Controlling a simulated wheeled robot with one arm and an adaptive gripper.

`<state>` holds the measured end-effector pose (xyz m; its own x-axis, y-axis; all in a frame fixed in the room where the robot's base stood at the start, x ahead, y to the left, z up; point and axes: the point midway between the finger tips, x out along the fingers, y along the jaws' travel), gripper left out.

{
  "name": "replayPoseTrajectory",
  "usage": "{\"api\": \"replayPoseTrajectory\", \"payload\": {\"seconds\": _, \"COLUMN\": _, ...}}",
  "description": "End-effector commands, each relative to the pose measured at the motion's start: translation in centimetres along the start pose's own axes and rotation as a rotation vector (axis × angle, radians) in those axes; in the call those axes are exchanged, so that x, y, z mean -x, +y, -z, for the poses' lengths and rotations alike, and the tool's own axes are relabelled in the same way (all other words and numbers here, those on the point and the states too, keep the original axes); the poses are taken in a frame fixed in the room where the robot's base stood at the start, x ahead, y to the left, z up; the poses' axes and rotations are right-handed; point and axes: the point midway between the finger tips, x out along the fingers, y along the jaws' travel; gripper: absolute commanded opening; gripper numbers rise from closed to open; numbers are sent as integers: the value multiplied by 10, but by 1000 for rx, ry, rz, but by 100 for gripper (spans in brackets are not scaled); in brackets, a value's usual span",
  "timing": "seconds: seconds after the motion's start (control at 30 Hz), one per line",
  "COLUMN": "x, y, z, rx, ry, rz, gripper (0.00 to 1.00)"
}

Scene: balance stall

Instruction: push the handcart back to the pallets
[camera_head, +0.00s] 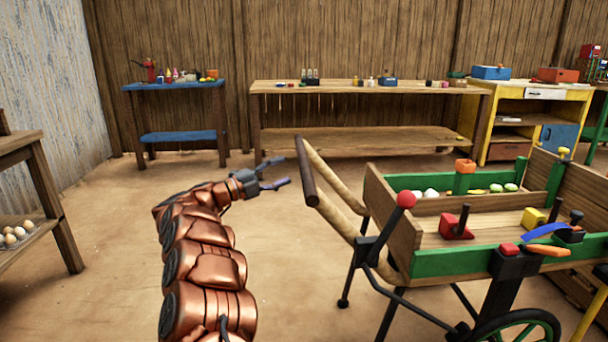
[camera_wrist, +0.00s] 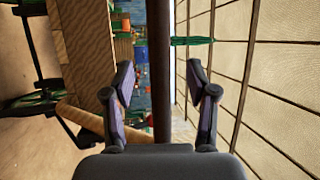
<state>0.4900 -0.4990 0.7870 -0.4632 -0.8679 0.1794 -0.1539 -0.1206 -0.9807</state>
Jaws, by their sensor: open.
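The handcart (camera_head: 430,265) stands at the right in the head view, a wooden box with green boards, thin dark legs and a green-rimmed wheel. Its two pale shafts reach left to a dark crossbar handle (camera_head: 306,172). My gripper (camera_head: 284,171) is open just left of this bar, with fingers pointing at it. In the wrist view the bar (camera_wrist: 158,60) runs upright between the open fingers (camera_wrist: 160,76), and neither finger is seen closed on it. The cart's far side is cut off by the frame.
A blue table (camera_head: 180,137) and a long wooden bench (camera_head: 360,88) line the back wall. A yellow cabinet (camera_head: 490,110) stands at the back right. A wooden rack with eggs (camera_head: 12,236) is at the left edge. The sandy floor between is clear.

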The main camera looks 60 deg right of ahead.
Motion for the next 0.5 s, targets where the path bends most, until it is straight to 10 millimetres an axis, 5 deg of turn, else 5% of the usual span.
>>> {"api": "replayPoseTrajectory", "payload": {"seconds": 0.5, "x": -64, "y": 2, "z": 4, "rx": -3, "ry": 16, "rz": 1, "gripper": 58}}
